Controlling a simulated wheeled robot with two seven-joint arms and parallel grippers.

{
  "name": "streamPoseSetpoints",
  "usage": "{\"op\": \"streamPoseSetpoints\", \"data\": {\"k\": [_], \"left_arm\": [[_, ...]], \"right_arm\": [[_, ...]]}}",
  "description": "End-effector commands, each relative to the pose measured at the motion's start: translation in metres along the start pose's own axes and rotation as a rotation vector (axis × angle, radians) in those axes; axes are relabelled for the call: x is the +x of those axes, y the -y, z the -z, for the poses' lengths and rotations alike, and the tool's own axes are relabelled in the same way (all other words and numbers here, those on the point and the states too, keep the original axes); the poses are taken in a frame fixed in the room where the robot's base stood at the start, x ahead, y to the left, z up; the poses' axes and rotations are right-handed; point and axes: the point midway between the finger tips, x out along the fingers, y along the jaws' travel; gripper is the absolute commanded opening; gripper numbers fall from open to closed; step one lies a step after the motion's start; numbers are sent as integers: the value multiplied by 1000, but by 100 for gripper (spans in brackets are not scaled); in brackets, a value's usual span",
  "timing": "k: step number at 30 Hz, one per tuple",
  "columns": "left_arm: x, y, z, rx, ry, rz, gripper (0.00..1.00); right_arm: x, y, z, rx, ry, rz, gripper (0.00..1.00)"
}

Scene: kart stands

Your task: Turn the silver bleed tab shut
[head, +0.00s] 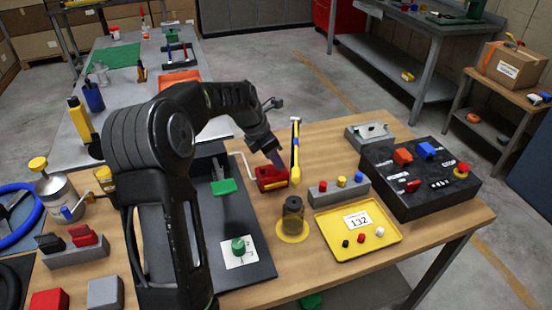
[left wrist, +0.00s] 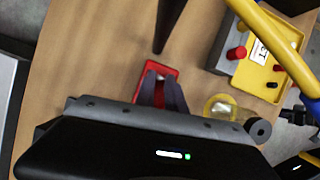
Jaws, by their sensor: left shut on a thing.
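A small red block (head: 270,184) sits on the wooden bench, beyond the dark mat. My left gripper (head: 276,164) reaches down onto it from above in the head view. In the left wrist view the same red block (left wrist: 160,66) lies under the two dark fingertips (left wrist: 161,84). My right gripper is in neither view.
A yellow-handled tool (head: 295,158) stands close right of the red block. A grey button box (head: 338,192), a dark jar (head: 293,216), a yellow tray (head: 372,246) and a black control box (head: 425,190) are to the right. A green-knobbed plate (head: 238,252) lies nearer.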

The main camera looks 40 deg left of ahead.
Motion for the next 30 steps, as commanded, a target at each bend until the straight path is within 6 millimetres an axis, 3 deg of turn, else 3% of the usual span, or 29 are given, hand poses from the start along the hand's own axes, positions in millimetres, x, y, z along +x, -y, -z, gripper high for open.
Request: {"op": "streamPoseSetpoints", "data": {"k": [6, 14, 15, 22, 30], "left_arm": [[-1, -2, -1, 145, 1, 61, 0], [0, -2, -1, 158, 3, 64, 0], [0, -2, -1, 157, 3, 64, 15], [0, -2, -1, 156, 2, 64, 34], [0, -2, 0, 156, 2, 64, 36]], "right_arm": [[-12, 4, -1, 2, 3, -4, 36], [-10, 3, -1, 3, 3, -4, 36], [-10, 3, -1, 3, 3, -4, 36], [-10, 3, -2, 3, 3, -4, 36], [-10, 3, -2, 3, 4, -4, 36]]}}
